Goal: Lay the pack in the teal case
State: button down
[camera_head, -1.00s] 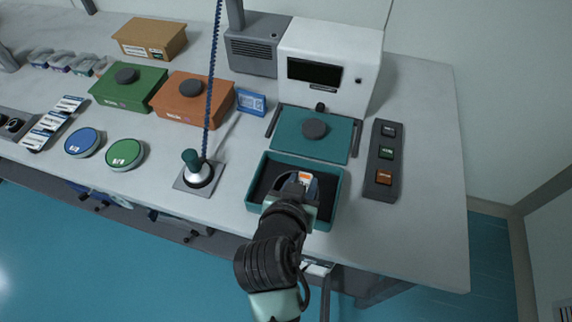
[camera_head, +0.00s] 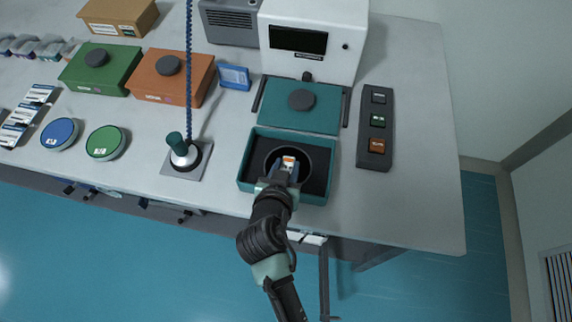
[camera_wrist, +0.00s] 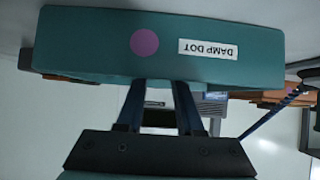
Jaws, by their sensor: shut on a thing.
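The teal case (camera_head: 245,183) stands open near the table's front edge in the head view. Its inside is dark, with a round black ring or recess in the middle. My gripper (camera_head: 287,168) reaches over the front wall into the case. Its bluish fingers are shut on a small white pack with an orange mark (camera_head: 289,160), over the round recess. Whether the pack touches the floor I cannot tell. In the wrist view the case's front wall (camera_wrist: 110,45), with a purple dot and an upside-down "DAMP DOT" label, hides my fingertips and the pack.
A teal lid or box with a dark knob (camera_head: 322,120) lies behind the case, before a white machine (camera_head: 340,50). A button panel (camera_head: 376,145) is at right. Green (camera_head: 85,75) and orange (camera_head: 160,85) boxes stand farther left.

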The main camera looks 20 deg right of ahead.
jog(key=shift+f, duration=0.1)
jog(key=shift+f, duration=0.15)
jog(key=c, duration=0.5)
grip_release()
jog(key=shift+c, duration=0.2)
jog(key=shift+r, duration=0.2)
